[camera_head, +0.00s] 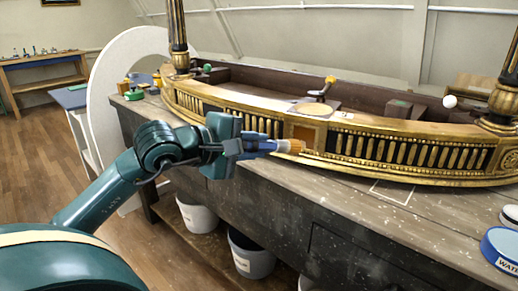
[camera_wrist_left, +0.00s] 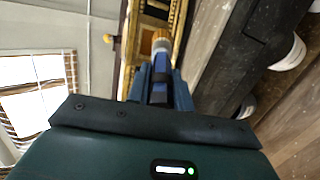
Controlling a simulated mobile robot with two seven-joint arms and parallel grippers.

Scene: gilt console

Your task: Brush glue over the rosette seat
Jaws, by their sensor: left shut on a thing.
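My left gripper (camera_head: 243,148) is shut on a brush with a blue handle and orange-tan bristles (camera_head: 291,146). The brush lies about level, its bristles pointing right at the console front. The rosette seat (camera_head: 306,133) is a plain brown square recess in the gilt fluted front of the console (camera_head: 380,151). The bristle tip is at the seat's lower left edge in the head view; I cannot tell whether it touches. In the left wrist view the bristles (camera_wrist_left: 161,36) stick out ahead of the gripper (camera_wrist_left: 160,88), close to the gilt band. My right gripper is not in view.
The console rests on a worn wooden bench (camera_head: 345,196). A blue-rimmed tub marked WATER (camera_head: 502,252) stands at the bench's right end. Two buckets, one white (camera_head: 198,216) and one grey (camera_head: 250,257), stand below.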

